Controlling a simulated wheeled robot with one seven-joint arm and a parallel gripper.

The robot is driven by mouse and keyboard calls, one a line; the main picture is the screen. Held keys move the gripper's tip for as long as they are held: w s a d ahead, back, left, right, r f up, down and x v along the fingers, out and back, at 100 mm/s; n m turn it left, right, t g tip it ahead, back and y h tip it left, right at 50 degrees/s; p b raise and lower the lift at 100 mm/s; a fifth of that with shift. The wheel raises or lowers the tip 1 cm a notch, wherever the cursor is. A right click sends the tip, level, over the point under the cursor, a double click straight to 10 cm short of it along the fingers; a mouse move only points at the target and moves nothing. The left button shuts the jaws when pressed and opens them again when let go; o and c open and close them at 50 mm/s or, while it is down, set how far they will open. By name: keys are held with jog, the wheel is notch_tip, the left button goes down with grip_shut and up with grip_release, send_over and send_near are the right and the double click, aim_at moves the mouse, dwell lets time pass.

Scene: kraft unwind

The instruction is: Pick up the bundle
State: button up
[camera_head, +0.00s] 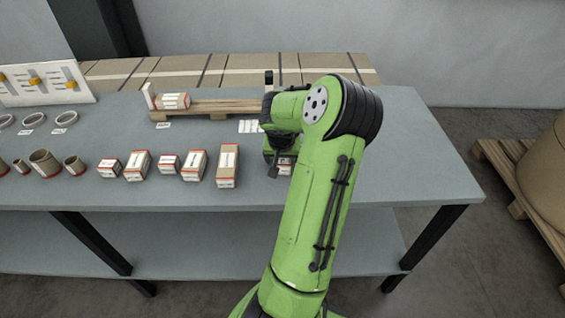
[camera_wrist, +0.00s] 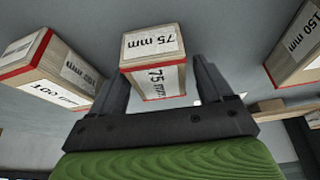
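Several kraft bundles with white labels and red edges stand in a row on the grey table. In the wrist view, one bundle marked 75 mm (camera_wrist: 152,46) lies between the two dark fingers of my gripper (camera_wrist: 161,70), with a gap at each side. The gripper is open and holds nothing. A bundle marked 100 (camera_wrist: 38,65) is at the left and one marked 150 mm (camera_wrist: 296,45) at the right. In the head view, my gripper (camera_head: 279,168) is low at the row's right end, partly hidden by my arm. A labelled bundle (camera_head: 286,170) shows partly beside it.
A tall bundle (camera_head: 228,166) stands just left of my gripper. Tubes (camera_head: 45,163) and rings (camera_head: 65,119) are at the left. The table's right end (camera_head: 415,165) is clear.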

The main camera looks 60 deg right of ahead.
jog(key=c, duration=1.3)
